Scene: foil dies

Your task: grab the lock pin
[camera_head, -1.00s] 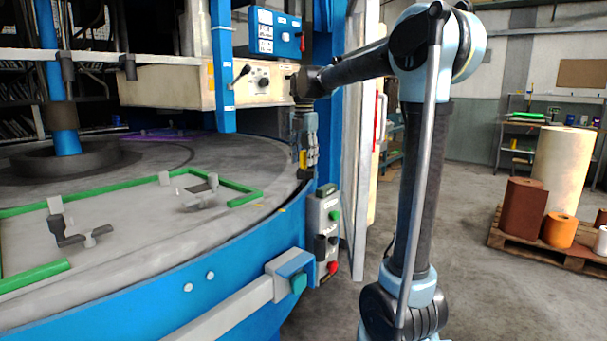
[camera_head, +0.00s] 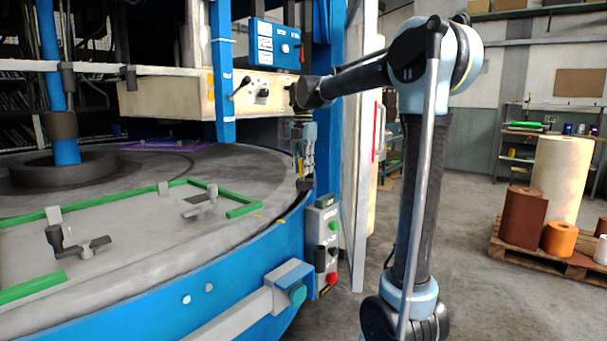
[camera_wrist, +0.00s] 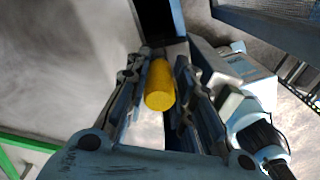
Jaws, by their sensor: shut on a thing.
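The lock pin shows as a yellow cylinder (camera_wrist: 160,92) between my fingers in the wrist view, its round end toward the camera. My gripper (camera_wrist: 160,85) is shut on it, with one finger pressed on each side. In the head view my gripper (camera_head: 304,172) points down at the right rim of the large round table (camera_head: 130,262). A dark block (camera_head: 305,185) shows right at the fingertips there. The pin is hard to make out in the head view. I cannot tell whether its far end is still seated in something.
A button box (camera_head: 322,243) hangs on the table's blue side just below my gripper. A blue post (camera_head: 327,130) and a cream cabinet (camera_head: 170,97) with a knob stand close behind. Green strips (camera_head: 95,202) and clamps (camera_head: 203,206) lie on the table.

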